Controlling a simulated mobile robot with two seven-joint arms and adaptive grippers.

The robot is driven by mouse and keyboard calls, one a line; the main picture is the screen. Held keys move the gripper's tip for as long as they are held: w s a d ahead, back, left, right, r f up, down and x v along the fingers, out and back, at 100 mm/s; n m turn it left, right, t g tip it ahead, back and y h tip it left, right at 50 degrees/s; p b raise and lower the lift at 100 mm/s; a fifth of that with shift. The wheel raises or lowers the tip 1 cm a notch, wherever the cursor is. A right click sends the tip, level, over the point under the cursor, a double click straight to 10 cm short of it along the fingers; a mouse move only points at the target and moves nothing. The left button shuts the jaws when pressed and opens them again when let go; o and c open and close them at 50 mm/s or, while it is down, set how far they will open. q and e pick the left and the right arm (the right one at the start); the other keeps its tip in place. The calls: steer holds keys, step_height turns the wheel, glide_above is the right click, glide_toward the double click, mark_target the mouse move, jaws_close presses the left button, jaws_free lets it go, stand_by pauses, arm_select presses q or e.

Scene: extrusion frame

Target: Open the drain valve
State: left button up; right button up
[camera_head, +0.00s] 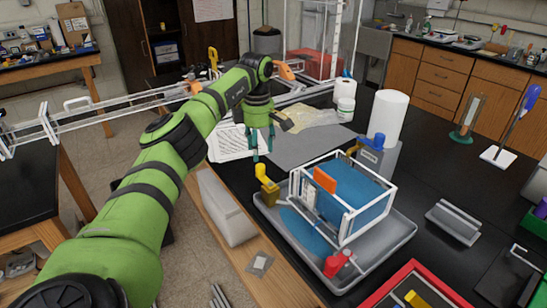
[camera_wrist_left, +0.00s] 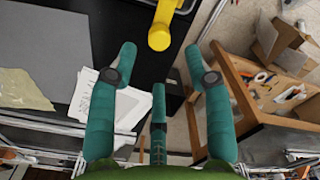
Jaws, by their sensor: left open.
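A yellow valve-like fitting (camera_head: 267,184) stands at the left corner of the grey tray (camera_head: 393,246). Its rounded end (camera_wrist_left: 159,37) shows at the top of the left wrist view, beyond my fingertips. My left gripper (camera_head: 257,143) is open and empty, behind the yellow fitting and apart from it, fingers pointing down; it also shows in the left wrist view (camera_wrist_left: 163,65). A white-framed tank with blue contents (camera_head: 368,200) sits in the tray. A red fitting (camera_head: 338,264) is at the tray's front and a blue-topped one (camera_head: 376,150) behind it. No label tells which is the drain valve.
Papers (camera_head: 232,146) and a grey mat (camera_head: 305,146) lie behind the tray. A white roll (camera_head: 388,115) stands behind the tank. A red-edged tray (camera_head: 416,277) lies at the front right. The black table's edge runs along the left, with floor beyond.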

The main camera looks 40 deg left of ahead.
mark_target(260, 165)
arm_select(q)
steer(key=shift+w+d+f, duration=0.1)
steer(key=shift+w+f, duration=0.1)
steer(key=shift+w, duration=0.05)
steer(key=f, duration=0.1)
steer(key=f+p, duration=0.1)
steer(key=f, duration=0.1)
steer(key=f+p, duration=0.1)
steer(key=f, duration=0.1)
steer(key=shift+s+f, duration=0.15)
steer(key=shift+s, duration=0.25)
steer(key=shift+w+f, duration=0.15)
steer(key=shift+f, duration=0.45)
jaws_close()
arm_select(e)
steer(key=shift+s+d+r, duration=0.2)
steer(key=shift+s+r, duration=0.3)
steer(key=shift+s, duration=0.05)
steer(key=shift+s+d+r, duration=0.15)
steer(key=shift+s+r, duration=0.3)
steer(key=shift+s, duration=0.05)
